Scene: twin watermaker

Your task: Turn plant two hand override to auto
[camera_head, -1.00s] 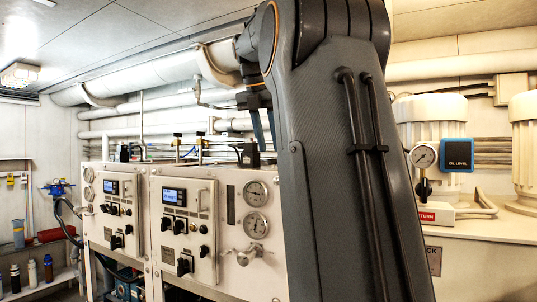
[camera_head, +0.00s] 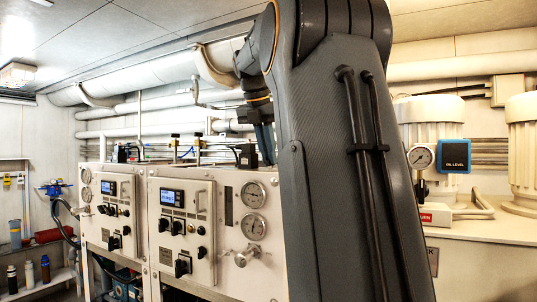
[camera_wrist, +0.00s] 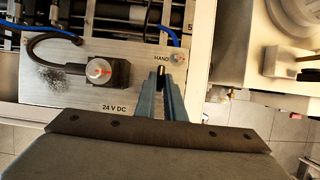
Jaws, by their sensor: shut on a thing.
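In the wrist view my gripper (camera_wrist: 161,74) has its two blue-grey fingers shut on a small dark lever tip, the hand override (camera_wrist: 161,68). It stands beside the printed word HAND on a metal plate (camera_wrist: 60,92). Most of the lever is hidden between the fingers, and its exact angle cannot be told. In the head view my gripper (camera_head: 267,158) points down onto the top of the right-hand white cabinet (camera_head: 270,208), next to a small black block (camera_head: 247,156). The arm partly hides this spot.
A dark valve coil with a round, red-marked cap (camera_wrist: 99,70) sits left of the fingers, with a cable to it. A round pale button (camera_wrist: 176,57) is close by. Pipes (camera_head: 160,105) run behind the cabinets. A white tank (camera_head: 475,240) stands at the right.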

